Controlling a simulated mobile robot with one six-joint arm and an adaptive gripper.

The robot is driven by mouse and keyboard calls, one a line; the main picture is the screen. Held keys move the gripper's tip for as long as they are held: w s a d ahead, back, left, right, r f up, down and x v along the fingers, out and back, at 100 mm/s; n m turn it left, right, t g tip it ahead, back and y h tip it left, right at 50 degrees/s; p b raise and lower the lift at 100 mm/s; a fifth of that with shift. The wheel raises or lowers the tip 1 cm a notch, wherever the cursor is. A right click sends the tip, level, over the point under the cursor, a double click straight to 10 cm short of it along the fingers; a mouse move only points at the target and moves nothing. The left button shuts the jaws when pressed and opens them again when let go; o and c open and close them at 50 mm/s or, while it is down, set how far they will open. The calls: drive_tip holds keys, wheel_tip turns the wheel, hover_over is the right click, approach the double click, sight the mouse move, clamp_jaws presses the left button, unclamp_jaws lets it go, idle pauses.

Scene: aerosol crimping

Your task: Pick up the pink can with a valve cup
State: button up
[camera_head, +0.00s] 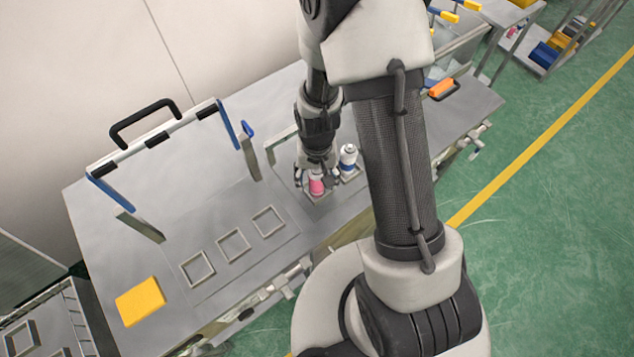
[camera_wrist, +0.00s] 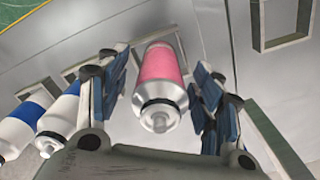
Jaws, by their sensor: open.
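The pink can (camera_head: 317,186) stands on the metal table under my gripper. In the wrist view the pink can (camera_wrist: 162,78) has a pink body, a silvery white shoulder and a small valve cup on top with a dark ring around it. My gripper (camera_head: 316,176) is open, with one blue-padded finger on each side of the can. In the head view the gripper hides the can's top.
A white can with a blue band (camera_head: 348,158) stands just right of the pink can; the wrist view shows two blue-and-white cans (camera_wrist: 62,112) at left. Empty square frames (camera_head: 234,246) and a yellow block (camera_head: 140,301) lie left. A black-handled frame (camera_head: 150,148) stands at the back.

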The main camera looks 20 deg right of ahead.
drive_tip(key=shift+c, duration=0.2)
drive_tip(key=c, duration=1.3)
drive_tip(key=shift+r, duration=0.1)
